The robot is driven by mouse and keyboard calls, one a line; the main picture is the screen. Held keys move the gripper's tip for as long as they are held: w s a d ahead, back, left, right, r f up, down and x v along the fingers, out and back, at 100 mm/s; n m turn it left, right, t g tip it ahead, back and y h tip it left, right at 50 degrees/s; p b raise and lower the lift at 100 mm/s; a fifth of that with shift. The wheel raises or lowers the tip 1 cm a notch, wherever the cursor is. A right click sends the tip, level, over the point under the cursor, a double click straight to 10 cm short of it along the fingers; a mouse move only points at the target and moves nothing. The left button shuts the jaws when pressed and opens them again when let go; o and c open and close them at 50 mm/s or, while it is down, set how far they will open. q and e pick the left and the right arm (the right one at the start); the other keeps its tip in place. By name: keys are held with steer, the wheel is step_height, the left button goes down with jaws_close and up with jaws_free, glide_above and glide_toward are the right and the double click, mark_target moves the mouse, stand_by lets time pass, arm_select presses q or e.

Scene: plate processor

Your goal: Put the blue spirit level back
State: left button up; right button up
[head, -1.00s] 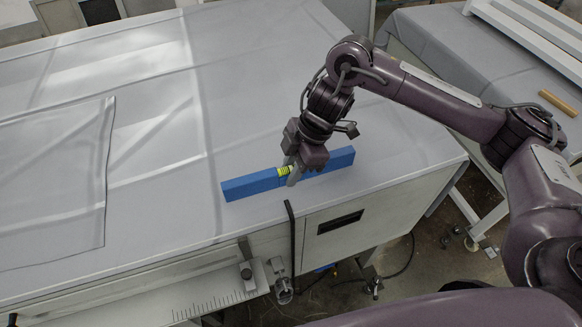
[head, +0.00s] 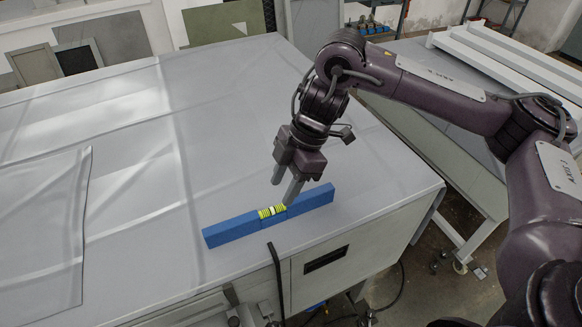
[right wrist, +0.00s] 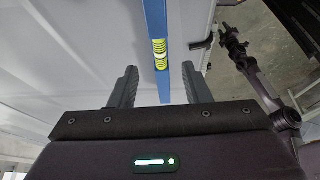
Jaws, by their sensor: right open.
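The blue spirit level (head: 232,230) lies on the grey table top near its front right edge, with a yellow-green vial at its middle. It also shows in the right wrist view (right wrist: 155,18), running between and beyond the fingers. My right gripper (head: 286,186) is open and empty, just above the middle of the level, with its fingers pointing down. In the right wrist view the two fingers (right wrist: 158,85) stand apart on either side of the level.
The table top (head: 215,110) is wide and mostly clear. A flat grey sheet (head: 45,225) lies at its left. A black bent bar (head: 277,275) stands at the front edge close to the level. White beams (head: 500,60) lie on another table at the back right.

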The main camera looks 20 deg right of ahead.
steer(key=shift+v, duration=2)
